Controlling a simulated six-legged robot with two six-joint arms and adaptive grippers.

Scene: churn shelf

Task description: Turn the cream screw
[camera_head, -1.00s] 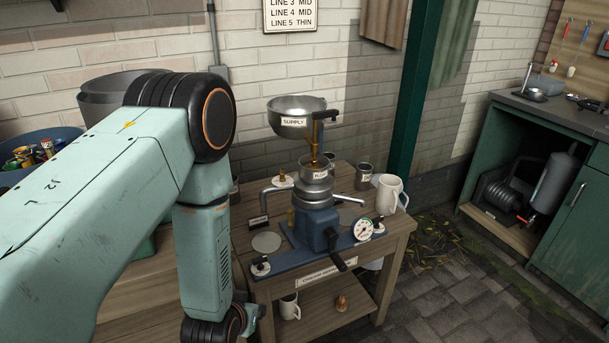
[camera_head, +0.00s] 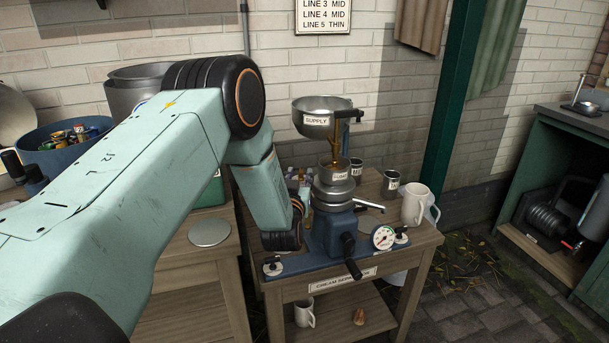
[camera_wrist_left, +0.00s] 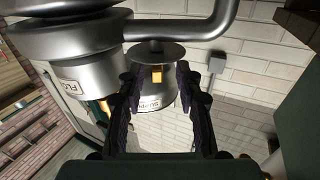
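The cream separator (camera_head: 334,235) stands on a wooden bench, with a blue base, metal bowls and a black crank. In the left wrist view a small orange-yellow piece (camera_wrist_left: 157,75), which looks like the cream screw, shows between the fingertips below a grey disc. I cannot tell whether the fingers touch it. My left gripper (camera_wrist_left: 157,80) is open, its two dark fingers apart on either side. In the head view my left wrist hides most of the gripper and the separator's left side. My right gripper is not in view.
The supply bowl (camera_head: 322,118) hangs above the float bowl (camera_head: 334,172). A bent metal spout (camera_wrist_left: 205,25) lies close to the fingers. A blue tub (camera_head: 45,150) is at the left.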

